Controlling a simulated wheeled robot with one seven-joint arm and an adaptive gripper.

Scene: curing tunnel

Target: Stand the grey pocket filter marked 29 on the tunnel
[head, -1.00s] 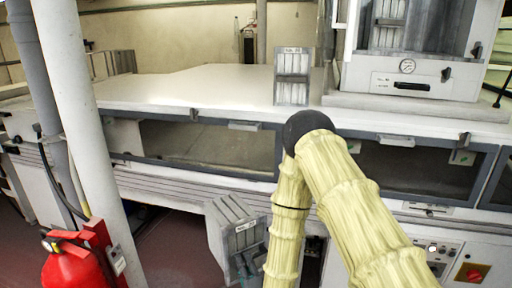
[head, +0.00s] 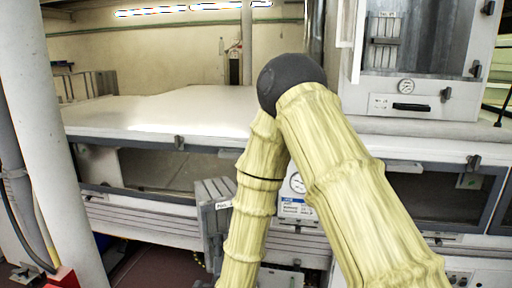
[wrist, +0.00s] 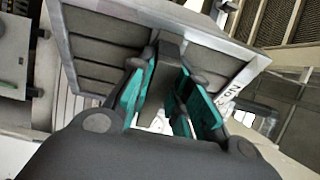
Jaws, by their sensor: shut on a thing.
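A grey pocket filter (head: 213,218) with a white label hangs in front of the tunnel's side, left of my forearm, its top below the tunnel's top edge. Its number is too small to read. In the wrist view, my gripper (wrist: 170,88) has its teal fingers shut on a grey block on the frame of the filter (wrist: 100,53). Part of the label, "No", shows at its right edge. In the head view the gripper is hidden behind my arm. The tunnel's flat white top (head: 165,108) is above and behind the held filter.
A white cabinet (head: 432,60) with a gauge stands on the tunnel's right, with another grey filter (head: 384,28) inside. A white column (head: 48,130) stands at the left. The tunnel top left of my elbow is clear. My elbow blocks the view of part of the top.

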